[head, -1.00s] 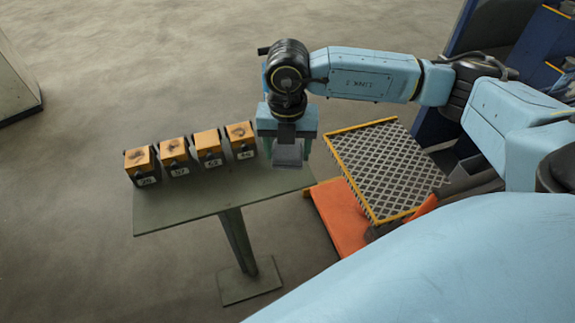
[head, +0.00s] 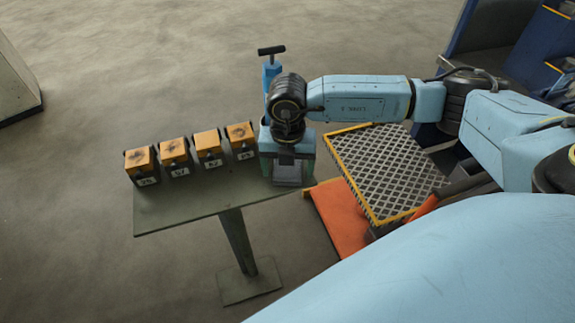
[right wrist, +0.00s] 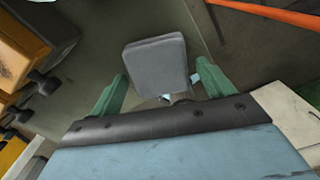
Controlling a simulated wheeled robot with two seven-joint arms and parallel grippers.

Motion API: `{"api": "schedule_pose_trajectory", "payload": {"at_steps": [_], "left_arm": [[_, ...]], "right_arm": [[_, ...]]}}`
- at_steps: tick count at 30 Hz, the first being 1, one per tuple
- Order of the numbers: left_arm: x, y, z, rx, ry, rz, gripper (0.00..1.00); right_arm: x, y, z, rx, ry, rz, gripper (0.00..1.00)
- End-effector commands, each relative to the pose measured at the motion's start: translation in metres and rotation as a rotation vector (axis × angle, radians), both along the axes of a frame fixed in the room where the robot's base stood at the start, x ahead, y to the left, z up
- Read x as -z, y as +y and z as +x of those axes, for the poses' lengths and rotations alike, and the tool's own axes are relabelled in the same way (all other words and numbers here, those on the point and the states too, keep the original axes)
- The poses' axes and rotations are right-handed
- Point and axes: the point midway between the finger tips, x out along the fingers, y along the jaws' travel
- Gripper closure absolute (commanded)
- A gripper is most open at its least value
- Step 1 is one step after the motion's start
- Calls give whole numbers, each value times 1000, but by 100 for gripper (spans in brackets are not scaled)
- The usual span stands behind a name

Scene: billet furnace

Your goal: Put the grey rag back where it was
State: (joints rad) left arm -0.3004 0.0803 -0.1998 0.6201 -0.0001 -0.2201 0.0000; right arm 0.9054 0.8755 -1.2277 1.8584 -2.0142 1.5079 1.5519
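My right gripper (head: 286,177) points down over the right end of the narrow green-grey table (head: 185,217). Between its green fingers is a grey, block-like folded piece, which I take to be the grey rag (head: 288,172). My left gripper is not in view.
Several orange-topped numbered blocks (head: 207,145) stand in a row left of the gripper. A blue tool with a black T-handle (head: 271,68) rises just behind it. A yellow-edged grating (head: 385,170) and an orange frame (head: 340,215) lie right. The table's front left is clear.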

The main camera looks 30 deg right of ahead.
Motion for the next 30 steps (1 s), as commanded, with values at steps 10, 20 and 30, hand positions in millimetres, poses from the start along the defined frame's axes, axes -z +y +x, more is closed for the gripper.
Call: {"api": "schedule_pose_trajectory", "payload": {"at_steps": [10,20,30], "left_arm": [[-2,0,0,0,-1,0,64],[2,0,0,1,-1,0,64],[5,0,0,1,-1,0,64]], "right_arm": [[-3,0,0,0,-1,-1,17],[-59,0,1,-1,-5,2,17],[-116,0,1,1,-2,0,17]]}}
